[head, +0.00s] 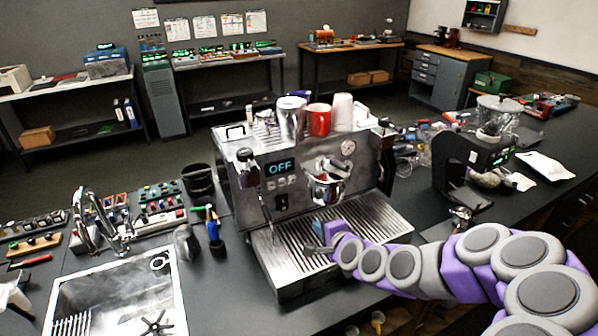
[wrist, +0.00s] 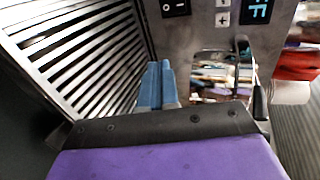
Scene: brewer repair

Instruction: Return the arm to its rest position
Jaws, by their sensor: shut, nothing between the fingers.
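My purple and grey arm reaches in from the lower right of the head view. My gripper (head: 318,238) is over the slatted drip tray (head: 384,214) of the brewer (head: 232,180). It is shut and empty. In the wrist view the blue finger parts (wrist: 157,86) point towards the brewer's front, with the tray slats (wrist: 85,58) to their left. The brewer's display (head: 279,169) reads OFF. I cannot tell whether the gripper touches the tray.
A red cup (head: 318,120) and other cups stand on the brewer. A sink (head: 118,290) with a faucet (head: 95,225) is at the left. A black grinder (head: 462,165) stands to the right. Some bare counter shows between the sink and the brewer.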

